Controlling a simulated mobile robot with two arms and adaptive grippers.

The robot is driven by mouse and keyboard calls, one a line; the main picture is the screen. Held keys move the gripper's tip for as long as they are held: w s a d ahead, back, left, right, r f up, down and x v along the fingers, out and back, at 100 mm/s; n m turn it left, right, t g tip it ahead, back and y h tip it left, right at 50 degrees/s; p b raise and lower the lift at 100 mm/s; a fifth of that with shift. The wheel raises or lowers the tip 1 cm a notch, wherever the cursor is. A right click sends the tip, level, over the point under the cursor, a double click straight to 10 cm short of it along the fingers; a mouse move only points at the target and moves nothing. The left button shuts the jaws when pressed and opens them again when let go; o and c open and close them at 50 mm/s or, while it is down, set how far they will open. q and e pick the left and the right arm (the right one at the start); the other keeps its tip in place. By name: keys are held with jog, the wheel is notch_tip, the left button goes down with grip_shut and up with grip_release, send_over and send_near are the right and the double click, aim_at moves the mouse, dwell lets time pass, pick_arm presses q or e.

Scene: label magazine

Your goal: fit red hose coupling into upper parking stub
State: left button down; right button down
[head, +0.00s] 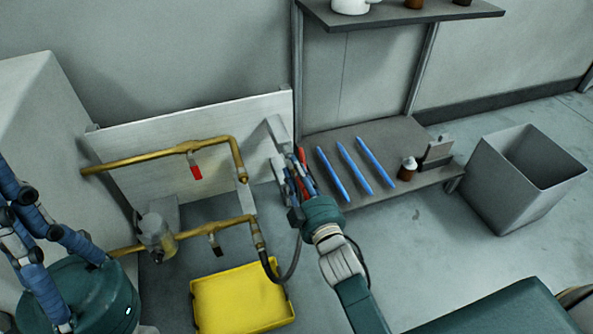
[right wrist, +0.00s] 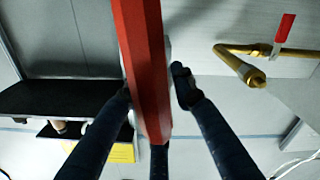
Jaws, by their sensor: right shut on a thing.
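The red hose coupling (head: 302,156) is held in my right gripper (head: 301,176), at the right end of the pale wall panel. In the right wrist view the red coupling (right wrist: 143,65) runs up between the dark fingers of my right gripper (right wrist: 160,105). Two grey pieces stick out at the panel's right edge. The higher one, seemingly the upper parking stub (head: 276,130), is just left of and above the coupling. I cannot tell whether they touch. My left gripper (head: 30,215) is at the left edge, its fingertips cut off or unclear.
Brass pipes (head: 130,160) with a red-handled valve (head: 196,172) run along the panel. A black hose (head: 292,268) hangs below my right gripper. A yellow tray (head: 240,300) lies on the floor. Blue rods (head: 356,168) lie on a low shelf. A grey bin (head: 500,195) stands right.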

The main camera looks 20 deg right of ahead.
aim_at(305, 189)
jog(key=shift+w+r, duration=0.1)
jog(key=shift+w, duration=1.2)
dwell(0.4)
jog(key=c, duration=1.4)
grip_release()
jog(key=shift+o, duration=0.2)
jog(key=shift+s, duration=0.1)
jog(key=shift+s, duration=0.25)
jog(key=s, duration=1.1)
jog(key=shift+s+d, duration=0.15)
